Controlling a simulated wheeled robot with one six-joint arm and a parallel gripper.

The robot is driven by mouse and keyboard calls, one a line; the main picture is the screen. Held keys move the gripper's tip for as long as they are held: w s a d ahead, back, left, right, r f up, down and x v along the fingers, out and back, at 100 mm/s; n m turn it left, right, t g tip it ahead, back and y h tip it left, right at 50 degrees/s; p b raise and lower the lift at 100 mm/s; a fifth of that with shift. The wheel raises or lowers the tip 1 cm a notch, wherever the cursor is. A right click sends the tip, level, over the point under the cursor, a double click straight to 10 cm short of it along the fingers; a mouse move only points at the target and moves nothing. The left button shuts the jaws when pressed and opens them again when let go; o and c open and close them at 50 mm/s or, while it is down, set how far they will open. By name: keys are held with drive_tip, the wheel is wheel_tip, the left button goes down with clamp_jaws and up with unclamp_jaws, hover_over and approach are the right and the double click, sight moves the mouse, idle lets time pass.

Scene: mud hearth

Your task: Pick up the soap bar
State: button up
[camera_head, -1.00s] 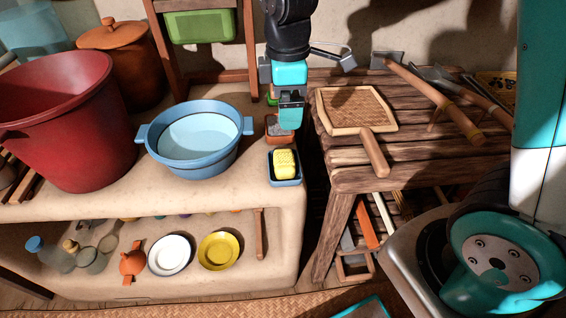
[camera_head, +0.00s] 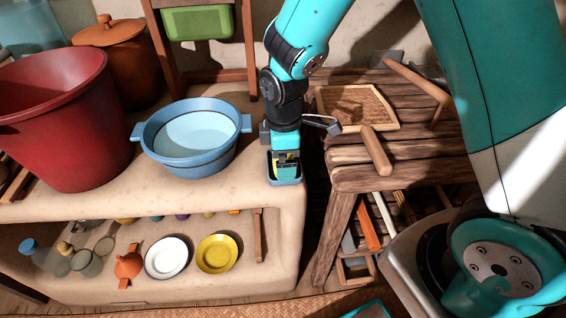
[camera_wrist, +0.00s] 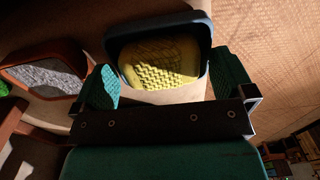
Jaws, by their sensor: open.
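A yellow block with a textured top, which I take for the soap bar (camera_wrist: 160,62), lies in a small dark blue dish (camera_wrist: 203,30) in the wrist view. In the head view the dish (camera_head: 297,181) sits at the right end of the clay ledge, and my gripper hides most of the yellow block. My gripper (camera_head: 285,170) is over the dish, pointing down. In the wrist view its two green fingers (camera_wrist: 165,85) are apart, one towards each side of the block. I cannot tell whether they touch it.
A brown tray with a grey pad (camera_wrist: 45,75) lies beside the dish. A blue basin (camera_head: 190,140) and red bucket (camera_head: 60,120) stand left on the ledge (camera_head: 100,205). A slatted wooden table (camera_head: 400,175) stands close on the right.

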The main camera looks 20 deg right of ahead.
drive_tip(key=c, duration=0.8)
drive_tip(key=shift+c, duration=0.2)
